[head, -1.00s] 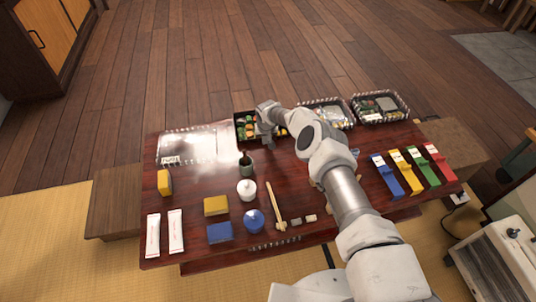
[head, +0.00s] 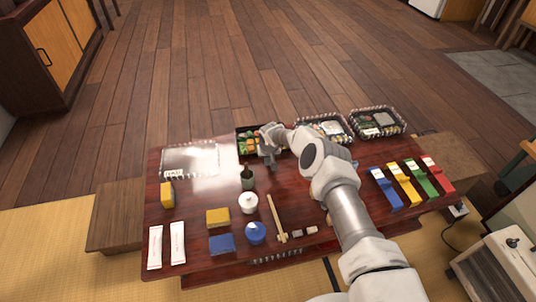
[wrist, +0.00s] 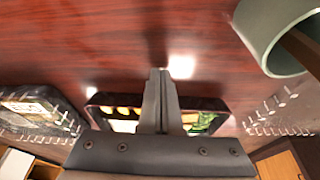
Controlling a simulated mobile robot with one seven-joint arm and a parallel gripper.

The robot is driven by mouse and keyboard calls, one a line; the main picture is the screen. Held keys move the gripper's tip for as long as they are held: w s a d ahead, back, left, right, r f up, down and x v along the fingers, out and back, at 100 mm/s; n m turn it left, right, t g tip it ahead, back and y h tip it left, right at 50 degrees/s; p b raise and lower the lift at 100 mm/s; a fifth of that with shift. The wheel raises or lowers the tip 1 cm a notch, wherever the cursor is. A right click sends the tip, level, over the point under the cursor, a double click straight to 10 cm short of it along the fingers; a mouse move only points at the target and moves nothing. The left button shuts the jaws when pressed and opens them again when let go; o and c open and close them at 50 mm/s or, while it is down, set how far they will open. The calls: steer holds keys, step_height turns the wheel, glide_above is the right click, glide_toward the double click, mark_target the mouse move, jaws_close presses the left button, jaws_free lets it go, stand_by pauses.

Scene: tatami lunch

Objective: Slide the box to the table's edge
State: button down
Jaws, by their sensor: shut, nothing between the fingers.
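The box looks to be the open black food box (head: 243,152) with orange and green food, at the far edge of the low dark red table (head: 330,232). It also shows in the wrist view (wrist: 215,104), partly hidden behind my fingers. My gripper (head: 268,160) is shut and empty, pointing down by the box's near side. In the wrist view its closed fingers (wrist: 162,74) cross in front of the box's middle. I cannot tell whether they touch it.
A green cup (head: 248,184) with dark sticks stands close by on the near left. Two packed trays (head: 322,130) (head: 378,123) sit right of the box. A clear striped-edged tray (head: 190,160) lies to its left. Several coloured blocks and jars fill the near side.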

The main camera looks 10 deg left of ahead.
steer(key=p+v, duration=0.5)
steer(key=v, duration=0.5)
